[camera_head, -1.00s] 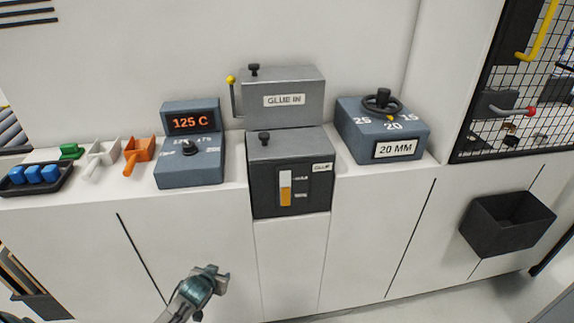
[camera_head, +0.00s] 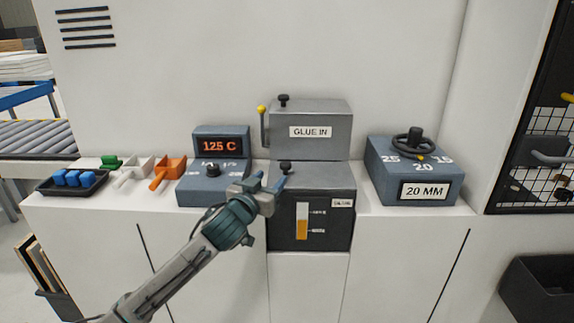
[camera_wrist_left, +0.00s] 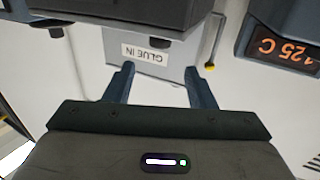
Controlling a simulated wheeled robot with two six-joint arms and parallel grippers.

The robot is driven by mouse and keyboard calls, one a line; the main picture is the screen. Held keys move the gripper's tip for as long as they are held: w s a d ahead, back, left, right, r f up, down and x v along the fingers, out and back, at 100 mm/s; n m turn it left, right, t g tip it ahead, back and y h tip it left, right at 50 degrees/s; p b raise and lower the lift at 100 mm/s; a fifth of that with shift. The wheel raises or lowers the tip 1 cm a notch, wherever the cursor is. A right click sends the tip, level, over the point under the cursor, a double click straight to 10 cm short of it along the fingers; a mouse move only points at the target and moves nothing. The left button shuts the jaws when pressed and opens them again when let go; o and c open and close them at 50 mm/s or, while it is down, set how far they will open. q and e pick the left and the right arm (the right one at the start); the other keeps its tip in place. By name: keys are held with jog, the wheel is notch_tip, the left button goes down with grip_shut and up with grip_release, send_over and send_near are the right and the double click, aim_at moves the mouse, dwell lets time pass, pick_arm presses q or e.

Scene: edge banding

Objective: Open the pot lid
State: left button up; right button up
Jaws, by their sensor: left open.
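The glue pot (camera_head: 278,235) is a dark box with an orange level gauge on its front. Its grey lid (camera_head: 325,178) is down and has a black knob (camera_head: 285,167) near the left front. My left gripper (camera_head: 270,181) is open and empty, in front of the pot's upper left corner and close to the knob. In the left wrist view, which is upside down, the dark pot (camera_wrist_left: 115,10) is at the top, and both fingers are spread apart with nothing between them. My right gripper is not in view.
A grey GLUE IN box (camera_head: 335,118) with a yellow-tipped lever (camera_head: 262,110) stands behind the pot. A 125 C control box (camera_head: 222,147) is on the left, a 20 MM dial box (camera_head: 375,170) on the right. Scoops and a blue-block tray (camera_head: 98,186) lie further left.

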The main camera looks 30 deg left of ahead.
aim_at(286, 163)
pick_arm(q)
jog(key=w, duration=0.3)
jog(key=w+a+p, duration=0.1)
jog(key=w, duration=0.1)
jog(key=w+p, duration=0.1)
jog(key=w, duration=0.2)
jog(key=shift+w+a, duration=0.2)
jog(key=shift+w, duration=0.15)
jog(key=shift+w+a+f, duration=0.1)
jog(key=shift+w, duration=0.6)
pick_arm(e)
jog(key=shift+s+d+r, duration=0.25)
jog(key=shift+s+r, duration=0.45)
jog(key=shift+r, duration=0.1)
pick_arm(q)
grip_shut()
jog(key=shift+p, duration=0.3)
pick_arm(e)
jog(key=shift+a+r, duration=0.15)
